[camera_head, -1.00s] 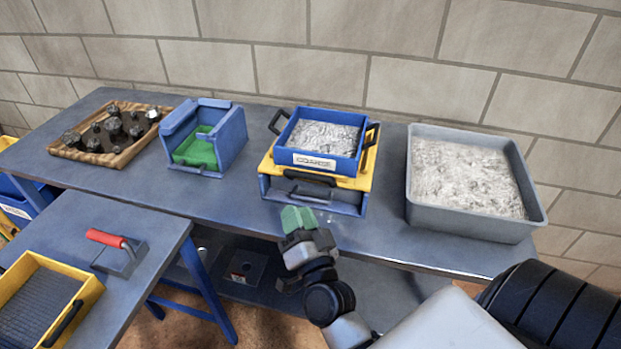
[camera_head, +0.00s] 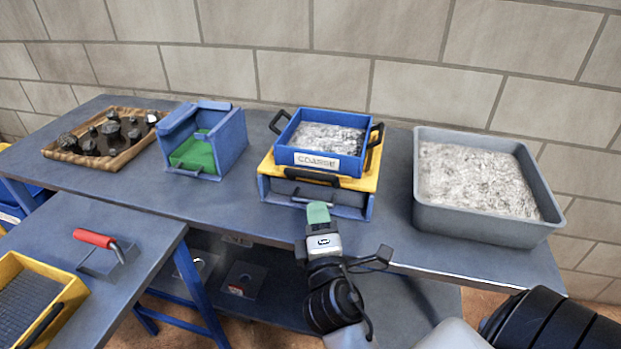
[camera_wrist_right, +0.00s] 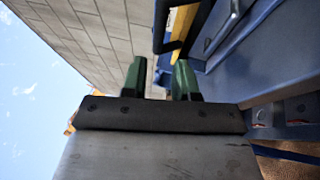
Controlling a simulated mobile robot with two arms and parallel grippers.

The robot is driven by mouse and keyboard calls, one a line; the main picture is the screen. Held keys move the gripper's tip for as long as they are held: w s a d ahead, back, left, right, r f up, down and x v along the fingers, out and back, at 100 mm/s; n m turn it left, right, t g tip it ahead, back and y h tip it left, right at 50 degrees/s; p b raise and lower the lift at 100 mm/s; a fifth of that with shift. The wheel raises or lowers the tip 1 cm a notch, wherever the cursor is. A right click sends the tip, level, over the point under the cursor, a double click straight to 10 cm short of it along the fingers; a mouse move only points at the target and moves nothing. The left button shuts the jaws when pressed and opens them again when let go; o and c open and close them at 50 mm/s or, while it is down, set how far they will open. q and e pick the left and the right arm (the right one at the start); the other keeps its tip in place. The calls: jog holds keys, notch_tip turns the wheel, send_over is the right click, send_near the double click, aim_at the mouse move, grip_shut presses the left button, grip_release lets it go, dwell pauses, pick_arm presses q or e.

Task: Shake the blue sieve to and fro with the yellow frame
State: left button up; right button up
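The blue sieve (camera_head: 348,167) has a label reading COARSE, black side handles and pale crushed material in it. It sits on the yellow frame (camera_head: 370,178), which has a black front handle (camera_head: 305,175) and rests on a blue box (camera_head: 350,211). My right gripper (camera_head: 318,212) is just in front of the box's front face, below the black handle. The right wrist view shows its two green fingers (camera_wrist_right: 160,80) apart with nothing between them. A black handle shows beyond the fingertips there, with part of the yellow frame (camera_wrist_right: 180,28). My left gripper is out of view.
A large grey tub (camera_head: 480,228) of pale material stands to the right. A blue holder with a green slope (camera_head: 232,145) and a wooden tray (camera_head: 118,160) of dark rocks stand left. A red-handled trowel (camera_head: 95,239) and another yellow frame (camera_head: 65,292) lie on the nearer table.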

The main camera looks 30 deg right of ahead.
aim_at(310, 172)
jog(key=p+x, duration=0.2)
jog(key=x, duration=0.8)
jog(key=shift+w+d, duration=0.1)
jog(key=shift+w, duration=0.15)
grip_shut()
